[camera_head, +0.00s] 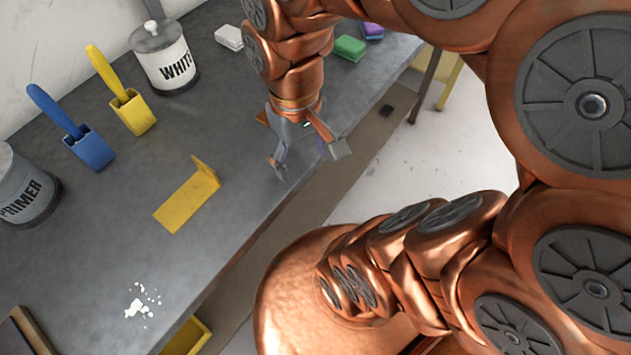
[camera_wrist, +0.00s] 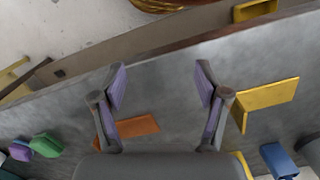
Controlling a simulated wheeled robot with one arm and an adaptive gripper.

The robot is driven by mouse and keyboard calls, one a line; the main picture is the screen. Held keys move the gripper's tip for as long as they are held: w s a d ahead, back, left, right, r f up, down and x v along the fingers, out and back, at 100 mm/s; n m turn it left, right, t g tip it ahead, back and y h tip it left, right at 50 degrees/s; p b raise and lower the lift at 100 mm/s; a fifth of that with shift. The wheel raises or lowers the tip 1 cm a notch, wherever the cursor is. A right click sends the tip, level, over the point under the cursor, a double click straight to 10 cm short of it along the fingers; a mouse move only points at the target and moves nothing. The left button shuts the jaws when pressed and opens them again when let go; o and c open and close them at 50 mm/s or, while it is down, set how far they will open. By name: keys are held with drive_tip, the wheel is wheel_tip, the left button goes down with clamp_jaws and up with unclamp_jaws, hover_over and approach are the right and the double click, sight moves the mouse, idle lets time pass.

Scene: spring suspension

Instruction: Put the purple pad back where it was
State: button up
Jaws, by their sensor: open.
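The purple pad (camera_head: 373,31) lies at the far right end of the grey workbench, beside the green pad (camera_head: 349,48). It also shows at the lower left of the wrist view (camera_wrist: 20,153). My gripper (camera_head: 310,162) is open and empty, over the bench near its front edge. It is well apart from the purple pad. In the wrist view its two fingers (camera_wrist: 160,85) are spread, with only bare bench between their tips.
An orange bracket (camera_wrist: 138,127) lies on the bench beneath my gripper. A yellow bracket (camera_head: 188,200), blue holder (camera_head: 89,149), yellow holder (camera_head: 134,113), WHITE can (camera_head: 165,62), PRIMER can (camera_head: 25,188) and white pad (camera_head: 229,37) stand around. White spatter (camera_head: 142,302) marks the bench.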

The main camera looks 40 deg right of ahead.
drive_tip(key=shift+g, duration=0.4)
drive_tip(key=s, duration=0.1)
drive_tip(key=s+f, duration=0.1)
drive_tip(key=s, duration=0.1)
drive_tip(key=s+a, duration=0.1)
drive_tip(key=s, duration=0.1)
drive_tip(key=shift+a+f, duration=0.1)
drive_tip(key=shift+f, duration=0.2)
wheel_tip(320, 180, up, 5)
drive_tip(key=p, duration=0.4)
drive_tip(key=shift+f, duration=0.2)
